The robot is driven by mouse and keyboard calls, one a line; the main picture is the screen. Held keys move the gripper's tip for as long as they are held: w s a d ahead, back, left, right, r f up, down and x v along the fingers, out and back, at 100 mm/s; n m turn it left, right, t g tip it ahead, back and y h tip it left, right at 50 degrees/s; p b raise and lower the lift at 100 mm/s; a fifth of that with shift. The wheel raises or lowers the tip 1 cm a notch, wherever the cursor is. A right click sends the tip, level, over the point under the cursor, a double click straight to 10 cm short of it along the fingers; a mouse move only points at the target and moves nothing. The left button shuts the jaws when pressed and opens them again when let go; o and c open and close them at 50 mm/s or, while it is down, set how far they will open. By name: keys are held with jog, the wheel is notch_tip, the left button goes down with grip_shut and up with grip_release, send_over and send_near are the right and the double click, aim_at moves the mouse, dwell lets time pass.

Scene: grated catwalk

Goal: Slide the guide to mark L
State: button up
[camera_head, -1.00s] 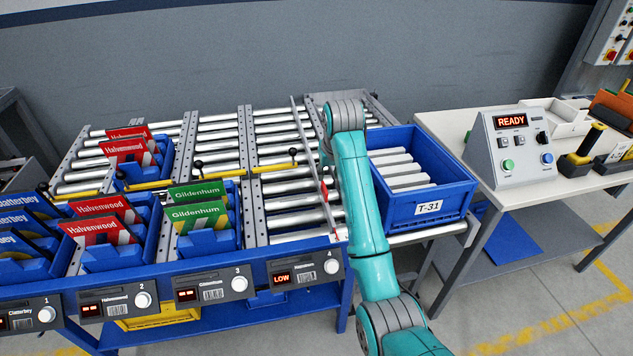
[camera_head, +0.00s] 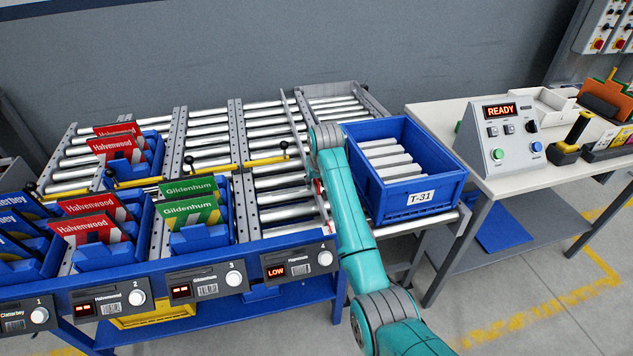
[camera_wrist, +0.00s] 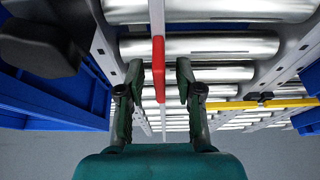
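The guide (camera_head: 299,135) is a thin grey rail running front to back over the rollers of the lane at the right end of the rack. A red piece (camera_wrist: 158,66) on it stands between the two fingers of my gripper (camera_wrist: 158,82) in the wrist view. The fingers are apart, with a visible gap on both sides of the red piece. In the head view my arm hides the gripper and part of the guide's front end. I cannot make out mark L in either view.
A blue tote T-31 (camera_head: 409,200) stands close to the right of my arm. Yellow bars (camera_head: 266,161) with black knobs cross the lanes at left. Blue bins with green cards (camera_head: 190,211) and red cards stand further left. A black knob-like part (camera_wrist: 40,46) shows in the wrist view.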

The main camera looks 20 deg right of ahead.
grip_shut()
jog(key=d, duration=0.6)
grip_release()
